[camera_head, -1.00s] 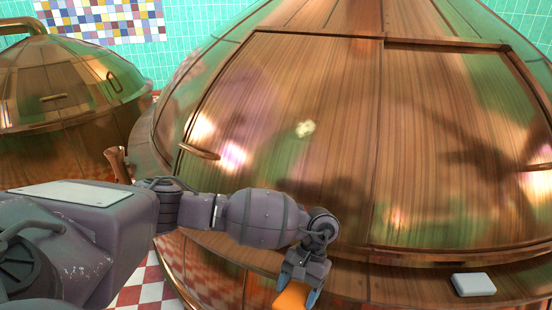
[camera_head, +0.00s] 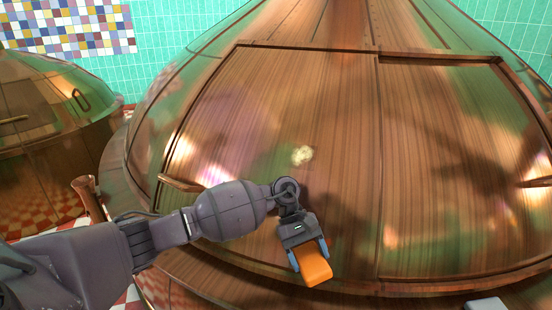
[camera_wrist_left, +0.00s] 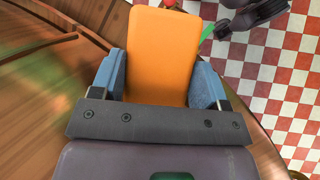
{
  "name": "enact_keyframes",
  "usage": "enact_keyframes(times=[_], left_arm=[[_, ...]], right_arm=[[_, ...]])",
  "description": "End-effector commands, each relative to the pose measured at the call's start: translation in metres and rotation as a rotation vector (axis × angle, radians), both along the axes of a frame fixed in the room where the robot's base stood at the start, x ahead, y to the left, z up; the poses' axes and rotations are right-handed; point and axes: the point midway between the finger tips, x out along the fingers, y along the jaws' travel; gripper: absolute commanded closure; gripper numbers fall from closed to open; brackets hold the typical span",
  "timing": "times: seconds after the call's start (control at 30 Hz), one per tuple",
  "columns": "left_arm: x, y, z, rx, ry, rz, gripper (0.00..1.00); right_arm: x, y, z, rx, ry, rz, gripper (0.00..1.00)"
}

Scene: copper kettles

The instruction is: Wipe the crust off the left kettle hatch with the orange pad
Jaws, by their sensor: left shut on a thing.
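The left kettle hatch (camera_head: 250,110) is a copper panel with a dark raised frame and a handle at its lower left. A small pale crust spot (camera_head: 302,155) sits on it near the middle. My left gripper (camera_head: 308,262) is shut on the orange pad (camera_head: 315,268), below the crust and in front of the lower part of the hatch. The pad also shows between the blue fingers in the left wrist view (camera_wrist_left: 160,55). The pad appears apart from the crust; whether it touches the copper I cannot tell. My right gripper is not in view.
A right hatch (camera_head: 450,150) adjoins the left one, with its own handle (camera_head: 536,182). A second copper kettle (camera_head: 45,130) stands at the left. The floor is red and white checks.

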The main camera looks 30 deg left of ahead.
Motion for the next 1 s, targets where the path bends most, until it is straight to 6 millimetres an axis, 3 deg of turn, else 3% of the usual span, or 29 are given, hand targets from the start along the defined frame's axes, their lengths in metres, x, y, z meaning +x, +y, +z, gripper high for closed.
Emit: enact_keyframes(times=[0.27,0.6,0.8,1.0], left_arm=[[0.055,0.027,0.077,-0.167,-0.132,0.604,0.5],[0.095,0.097,0.176,-0.26,-0.375,1.181,0.5],[0.101,0.132,0.212,-0.267,-0.471,1.347,0.5],[0.103,0.143,0.22,-0.267,-0.497,1.392,0.5]], right_arm=[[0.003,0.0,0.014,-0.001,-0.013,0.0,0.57],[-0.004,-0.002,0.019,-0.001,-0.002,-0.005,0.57],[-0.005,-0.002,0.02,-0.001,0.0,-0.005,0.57],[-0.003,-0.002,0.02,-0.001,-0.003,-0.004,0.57]])
